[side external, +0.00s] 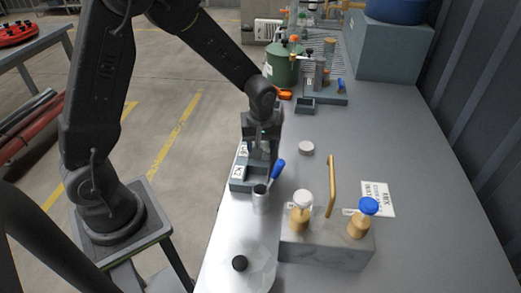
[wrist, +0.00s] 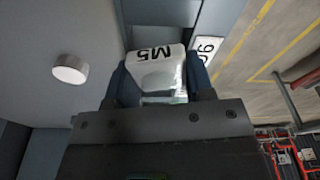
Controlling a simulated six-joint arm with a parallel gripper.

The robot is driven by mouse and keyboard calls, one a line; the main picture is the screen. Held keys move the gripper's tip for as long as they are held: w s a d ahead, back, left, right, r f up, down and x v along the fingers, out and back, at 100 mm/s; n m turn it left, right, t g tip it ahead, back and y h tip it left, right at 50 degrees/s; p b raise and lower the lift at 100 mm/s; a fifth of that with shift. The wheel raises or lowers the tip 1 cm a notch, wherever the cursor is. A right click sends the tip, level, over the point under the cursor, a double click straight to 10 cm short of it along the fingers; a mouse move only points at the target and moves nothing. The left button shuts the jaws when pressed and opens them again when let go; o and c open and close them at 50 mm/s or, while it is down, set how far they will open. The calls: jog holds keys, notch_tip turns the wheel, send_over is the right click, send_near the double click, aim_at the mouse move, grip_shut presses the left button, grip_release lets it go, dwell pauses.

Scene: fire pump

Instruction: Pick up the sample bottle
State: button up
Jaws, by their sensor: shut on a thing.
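The sample bottle (wrist: 160,70) is clear with a white label marked M5. In the wrist view it sits between the two dark fingers of my gripper (wrist: 158,88), which is shut on it. In the side external view my gripper (side external: 262,135) points down over a grey-blue holder (side external: 245,187) with white labels on its side. The bottle is mostly hidden there by the fingers, and I cannot tell whether it still touches the holder. In the wrist view another white label (wrist: 207,50) shows beside the bottle.
A block (side external: 325,250) with two brass fittings and an upright brass pipe is at the front right. A white round cap (side external: 306,148) lies right of the holder. The bench's right side is mostly clear.

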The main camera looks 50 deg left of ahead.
notch_tip(320, 180, up, 10)
jog(key=shift+f, duration=0.25)
jog(key=shift+w+m, duration=0.1)
jog(key=shift+m, duration=0.4)
jog(key=m, duration=0.2)
jog(key=f+m, duration=0.1)
jog(key=m, duration=0.1)
jog(key=shift+w+f+h, duration=0.1)
jog(key=shift+w+h, duration=0.1)
jog(key=shift+h, duration=0.1)
jog(key=m, duration=0.1)
jog(key=f+m, duration=0.1)
jog(key=m, duration=0.1)
jog(key=shift+w+t, duration=0.2)
jog(key=shift+t, duration=0.1)
jog(key=m, duration=0.3)
jog(key=shift+w+f+m+h, duration=0.2)
jog(key=shift+f+m+h, duration=0.2)
